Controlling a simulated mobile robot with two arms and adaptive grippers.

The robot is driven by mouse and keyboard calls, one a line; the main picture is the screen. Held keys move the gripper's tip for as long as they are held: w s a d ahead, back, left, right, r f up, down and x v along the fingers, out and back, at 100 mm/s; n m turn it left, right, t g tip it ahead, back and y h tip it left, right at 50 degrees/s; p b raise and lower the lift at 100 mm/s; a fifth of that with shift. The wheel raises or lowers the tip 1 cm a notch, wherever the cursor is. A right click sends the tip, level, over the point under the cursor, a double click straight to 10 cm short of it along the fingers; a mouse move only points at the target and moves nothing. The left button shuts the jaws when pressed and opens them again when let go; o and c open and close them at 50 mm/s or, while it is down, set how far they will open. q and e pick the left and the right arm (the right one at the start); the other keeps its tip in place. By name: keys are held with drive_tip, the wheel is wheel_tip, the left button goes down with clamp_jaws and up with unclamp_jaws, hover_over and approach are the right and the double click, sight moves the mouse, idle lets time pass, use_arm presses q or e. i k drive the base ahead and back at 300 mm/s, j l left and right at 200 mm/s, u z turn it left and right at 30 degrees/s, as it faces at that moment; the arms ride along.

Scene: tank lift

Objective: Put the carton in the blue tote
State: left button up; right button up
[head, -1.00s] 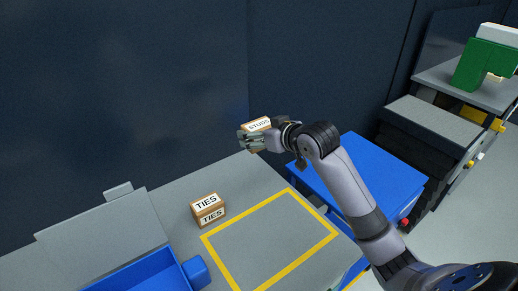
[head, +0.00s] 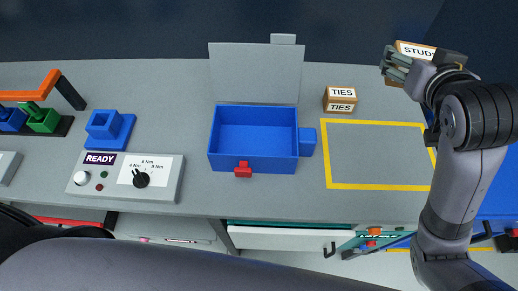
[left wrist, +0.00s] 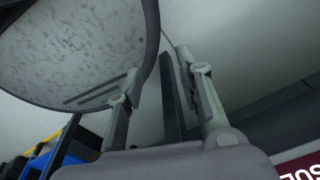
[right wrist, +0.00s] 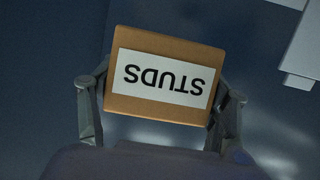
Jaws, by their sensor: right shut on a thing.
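The brown STUDS carton (head: 415,49) is held at the upper right of the head view, off the bench. My right gripper (head: 398,66) is shut on it; in the right wrist view the carton (right wrist: 165,78) sits between both fingers, its label upside down. The blue tote (head: 275,166) stands mid-bench, open and empty, with its grey lid (head: 255,75) raised behind it. A second brown carton, marked TIES (head: 340,100), stands on the bench right of the tote. My left gripper (left wrist: 165,95) is open, with nothing seen between its fingers; the head view does not show its fingers.
A yellow-outlined area (head: 375,122) right of the tote is clear. A control box with a READY display (head: 100,158) and blue blocks (head: 105,125) are on the left. A blue surface (head: 498,195) lies right of the bench. A dark wall rises behind.

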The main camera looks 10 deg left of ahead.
sight(267, 137)
drive_tip(key=k+j+z, duration=0.1)
drive_tip(key=k+j, duration=0.2)
drive_tip(key=j, duration=0.15)
drive_tip(key=k+j+z, duration=0.1)
drive_tip(key=k+j, duration=0.25)
drive_tip(key=i+j, duration=0.1)
drive_tip(key=j, duration=0.25)
drive_tip(key=i+j+z, duration=0.1)
drive_tip(key=j, duration=0.25)
drive_tip(key=i+j, duration=0.1)
drive_tip(key=j, duration=0.25)
drive_tip(key=z, duration=0.05)
